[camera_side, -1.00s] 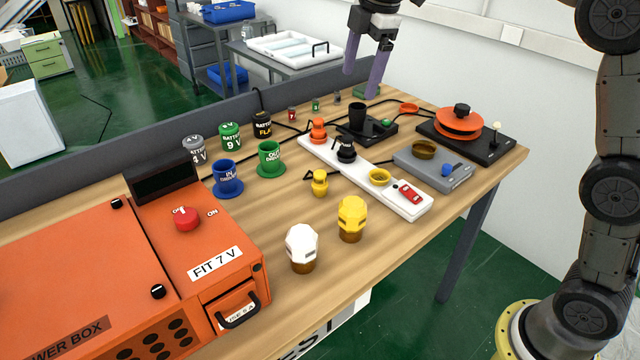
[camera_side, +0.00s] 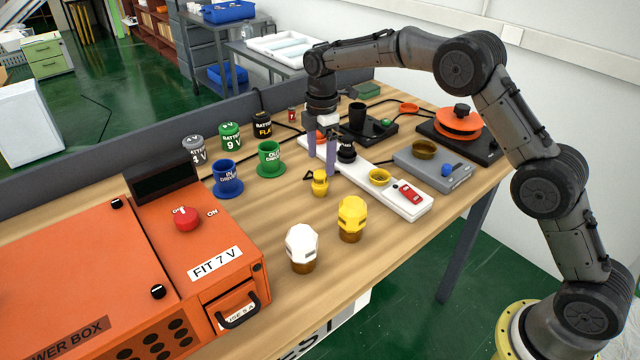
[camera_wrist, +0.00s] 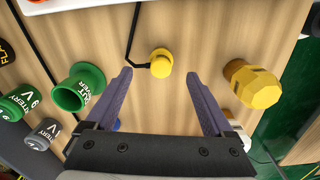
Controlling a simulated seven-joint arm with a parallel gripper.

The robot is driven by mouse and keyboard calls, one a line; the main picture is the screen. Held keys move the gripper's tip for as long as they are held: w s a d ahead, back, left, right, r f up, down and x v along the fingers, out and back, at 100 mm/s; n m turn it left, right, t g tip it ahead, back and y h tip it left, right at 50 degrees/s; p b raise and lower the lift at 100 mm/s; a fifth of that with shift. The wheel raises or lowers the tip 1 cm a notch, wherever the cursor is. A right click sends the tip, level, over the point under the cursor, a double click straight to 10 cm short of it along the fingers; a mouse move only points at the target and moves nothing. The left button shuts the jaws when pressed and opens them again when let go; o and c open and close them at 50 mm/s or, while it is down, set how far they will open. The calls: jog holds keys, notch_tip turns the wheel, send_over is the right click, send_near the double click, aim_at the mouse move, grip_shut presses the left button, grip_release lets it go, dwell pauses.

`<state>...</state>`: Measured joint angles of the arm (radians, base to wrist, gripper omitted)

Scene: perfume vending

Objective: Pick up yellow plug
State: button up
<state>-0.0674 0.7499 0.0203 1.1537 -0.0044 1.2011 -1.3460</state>
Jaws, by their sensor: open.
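The yellow plug (camera_side: 320,182) stands on the wooden table in the side view, in front of the white power strip, with a black cord at its side. In the wrist view the yellow plug (camera_wrist: 160,62) lies just beyond the fingertips, near the middle between them. My gripper (camera_side: 322,160) points down above and behind the plug in the side view, and it is not touching it. In the wrist view my gripper (camera_wrist: 159,75) has its two purple fingers spread wide with nothing between them.
A green cup (camera_side: 269,160) and blue cup (camera_side: 227,180) stand to the left. Yellow-headed (camera_side: 351,217) and white-headed (camera_side: 302,246) pieces stand in front. Bare table surrounds the plug's front.

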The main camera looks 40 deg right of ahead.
aim_at(319, 173)
jog(key=shift+a+f, duration=0.2)
jog(key=shift+f, duration=2.95)
grip_shut()
jog(key=shift+r, duration=0.1)
jog(key=shift+r, duration=0.55)
notch_tip(319, 173, up, 2)
jog(key=shift+s+r, duration=0.15)
jog(key=shift+r, duration=0.1)
jog(key=s+d+r, duration=0.1)
jog(key=s+r, duration=0.8)
jog(key=s, duration=0.4)
jog(key=shift+s+r, duration=0.15)
jog(key=shift+s, duration=0.2)
